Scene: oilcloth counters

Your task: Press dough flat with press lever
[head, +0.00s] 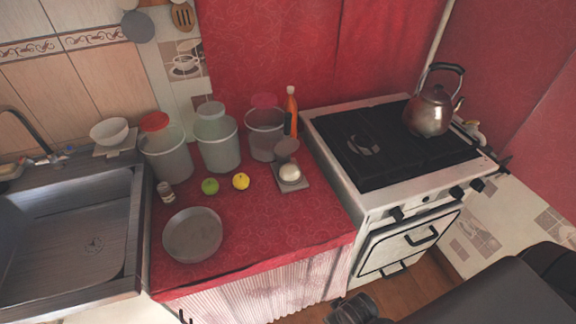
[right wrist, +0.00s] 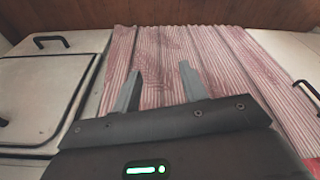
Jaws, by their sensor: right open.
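The press (head: 303,186) sits on the red counter near the stove, with a flat square grey base. A white ball of dough (head: 290,173) rests on the base. The round grey upper plate (head: 287,148) is tilted up behind the dough, and the dough looks round. I cannot make out the lever clearly. My right gripper (right wrist: 160,75) is open and empty in the right wrist view, in front of the striped curtain. In the head view it is a dark shape low in front of the counter, well below the press. My left gripper is not in view.
Several canisters (head: 219,148) and an orange bottle (head: 291,112) stand behind the press. A green apple (head: 210,186), a yellow fruit (head: 241,181) and a grey bowl (head: 192,235) are to its left. The stove (head: 348,199) with a kettle (head: 429,111) is right. The front right counter is clear.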

